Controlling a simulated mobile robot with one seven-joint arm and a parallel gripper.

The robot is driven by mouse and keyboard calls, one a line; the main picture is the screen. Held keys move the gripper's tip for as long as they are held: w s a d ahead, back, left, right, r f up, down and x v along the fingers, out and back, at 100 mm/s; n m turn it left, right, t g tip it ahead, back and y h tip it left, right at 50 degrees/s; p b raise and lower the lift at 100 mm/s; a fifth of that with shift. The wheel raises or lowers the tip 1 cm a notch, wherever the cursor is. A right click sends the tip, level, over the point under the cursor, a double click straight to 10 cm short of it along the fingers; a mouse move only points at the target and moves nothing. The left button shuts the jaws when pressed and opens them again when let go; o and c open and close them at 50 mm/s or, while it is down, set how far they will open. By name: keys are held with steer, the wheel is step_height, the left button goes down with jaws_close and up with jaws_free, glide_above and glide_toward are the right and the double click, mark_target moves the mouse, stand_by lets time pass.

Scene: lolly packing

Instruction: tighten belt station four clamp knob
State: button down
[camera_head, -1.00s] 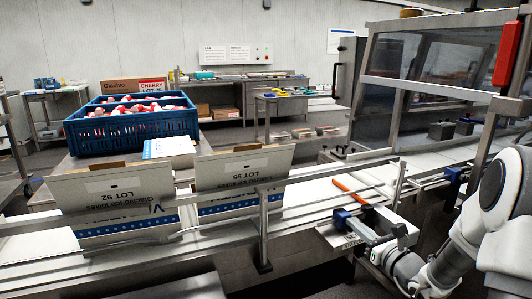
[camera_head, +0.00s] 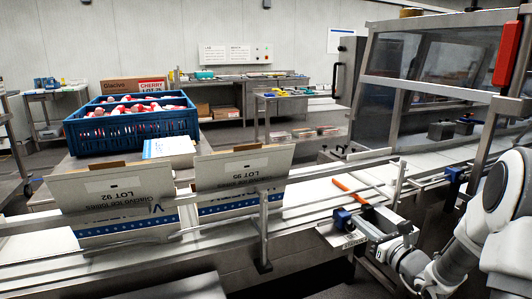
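A blue clamp knob (camera_head: 342,217) sits on the near rail of the conveyor, right of the middle of the picture. A second blue clamp knob (camera_head: 455,174) is farther right along the same rail. I cannot tell from any readable label which one belongs to station four. My gripper (camera_head: 366,228) is just right of the nearer knob, pointing left towards it. The fingers are small and partly overlap the metal behind, so I cannot tell whether they touch the knob or how far apart they are.
An orange stick-like item (camera_head: 340,185) lies beyond the rail. A blue crate (camera_head: 130,127) of lollies stands behind. A clear-panelled guard (camera_head: 430,65) covers the belt at right.

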steer(key=v, duration=0.6)
steer(key=shift+r, duration=0.35)
